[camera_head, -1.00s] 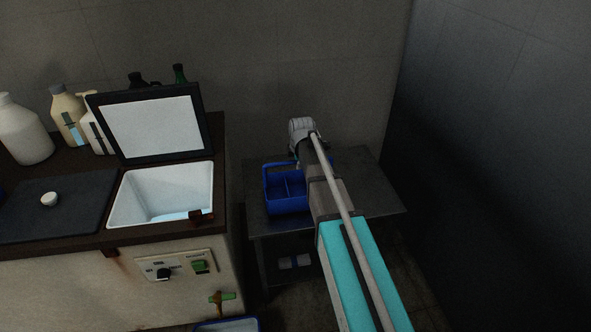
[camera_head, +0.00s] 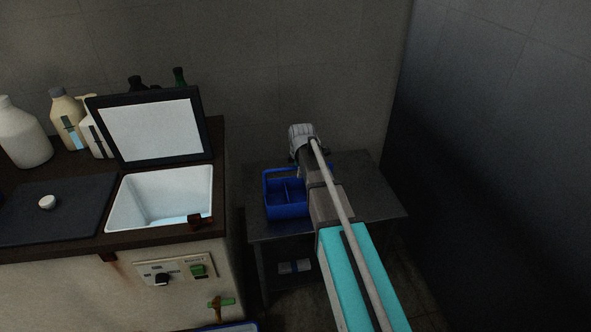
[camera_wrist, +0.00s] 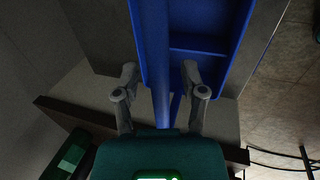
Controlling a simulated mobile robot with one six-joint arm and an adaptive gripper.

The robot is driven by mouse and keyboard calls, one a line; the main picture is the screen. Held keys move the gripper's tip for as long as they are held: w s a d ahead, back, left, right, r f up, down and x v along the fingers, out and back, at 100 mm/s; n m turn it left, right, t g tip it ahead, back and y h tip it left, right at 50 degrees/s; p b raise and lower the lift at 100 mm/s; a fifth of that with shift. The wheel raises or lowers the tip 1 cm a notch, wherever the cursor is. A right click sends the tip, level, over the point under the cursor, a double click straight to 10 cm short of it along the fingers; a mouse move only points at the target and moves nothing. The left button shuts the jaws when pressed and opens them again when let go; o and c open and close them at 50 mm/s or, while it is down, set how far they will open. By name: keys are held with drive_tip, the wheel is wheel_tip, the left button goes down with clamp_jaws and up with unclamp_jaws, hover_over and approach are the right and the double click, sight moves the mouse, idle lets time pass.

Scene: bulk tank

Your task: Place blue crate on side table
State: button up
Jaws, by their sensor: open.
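The blue crate (camera_head: 286,212) stands on the dark metal side table (camera_head: 370,196), toward its left side. It has a divided inside and a raised handle, and my arm covers part of its right side. The crate also shows in the wrist view (camera_wrist: 212,60), filling the upper middle. My gripper (camera_wrist: 160,72) is open, with one finger on each side of the blue handle bar. Gaps show between the fingers and the bar. In the head view the fingers are hidden behind my wrist.
The counter with the open white tank (camera_head: 160,198) and its raised lid (camera_head: 152,130) stands left of the table. Several bottles (camera_head: 22,135) are at its back. A wall is close behind the table. The table's right part looks bare.

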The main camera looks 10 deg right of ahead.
drive_tip(key=shift+r, duration=0.15)
drive_tip(key=p+v, duration=1.1)
drive_tip(key=v, duration=0.1)
drive_tip(key=shift+p, duration=0.35)
idle(0.4)
idle(0.6)
drive_tip(key=s+a+m+g, duration=0.1)
drive_tip(key=s+m+g, duration=0.2)
drive_tip(key=s+m, duration=1.5)
drive_tip(key=s+f, duration=0.1)
drive_tip(key=s, duration=0.6)
drive_tip(key=shift+w+a, duration=0.1)
